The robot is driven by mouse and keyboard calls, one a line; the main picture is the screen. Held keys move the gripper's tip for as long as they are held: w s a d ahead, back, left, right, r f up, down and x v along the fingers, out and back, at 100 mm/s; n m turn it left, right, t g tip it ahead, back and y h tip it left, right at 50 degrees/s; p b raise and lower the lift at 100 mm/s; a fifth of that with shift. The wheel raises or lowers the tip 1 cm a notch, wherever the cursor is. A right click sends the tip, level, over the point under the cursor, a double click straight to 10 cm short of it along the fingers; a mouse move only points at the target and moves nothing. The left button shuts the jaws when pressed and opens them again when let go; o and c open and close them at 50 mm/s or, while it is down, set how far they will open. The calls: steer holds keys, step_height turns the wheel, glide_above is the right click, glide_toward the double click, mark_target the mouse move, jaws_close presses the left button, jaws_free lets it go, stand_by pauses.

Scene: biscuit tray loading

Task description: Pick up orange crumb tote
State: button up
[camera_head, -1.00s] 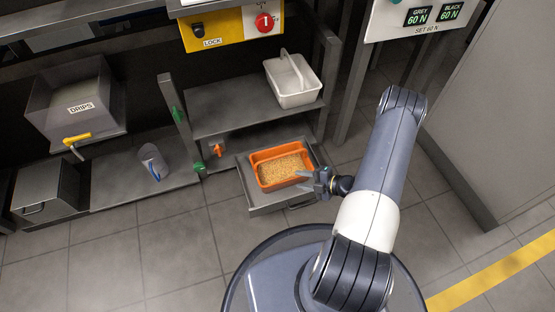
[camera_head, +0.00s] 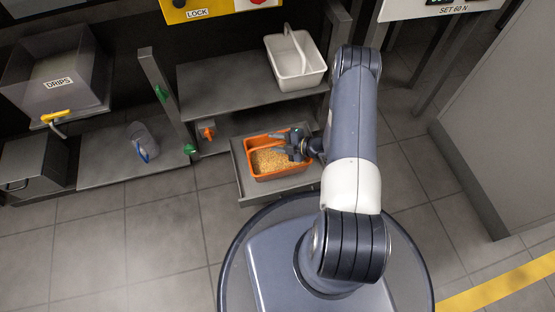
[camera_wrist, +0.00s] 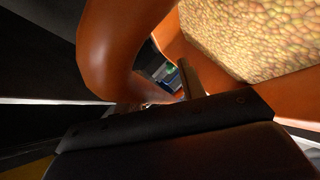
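The orange crumb tote (camera_head: 250,148) sits on a grey pull-out shelf, full of tan crumbs (camera_head: 270,161). My gripper (camera_head: 284,144) is over the tote's right part, pointing left, with its two fingers looking apart. The crumbs fill the upper right of the wrist view (camera_wrist: 265,35). A thick curved orange part of the tote (camera_wrist: 105,50) is very close to the wrist camera. A dark gripper part crosses the bottom of that view. Whether the fingers touch the tote is hidden.
The grey pull-out shelf (camera_head: 262,196) shows around the tote. A white handled tote (camera_head: 297,82) stands on the shelf above. A clear jug (camera_head: 141,139) and a grey DRIPS bin (camera_head: 30,85) are to the left. The tiled floor in front is open.

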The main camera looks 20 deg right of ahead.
jaws_close()
stand_by(0.4)
stand_by(1.0)
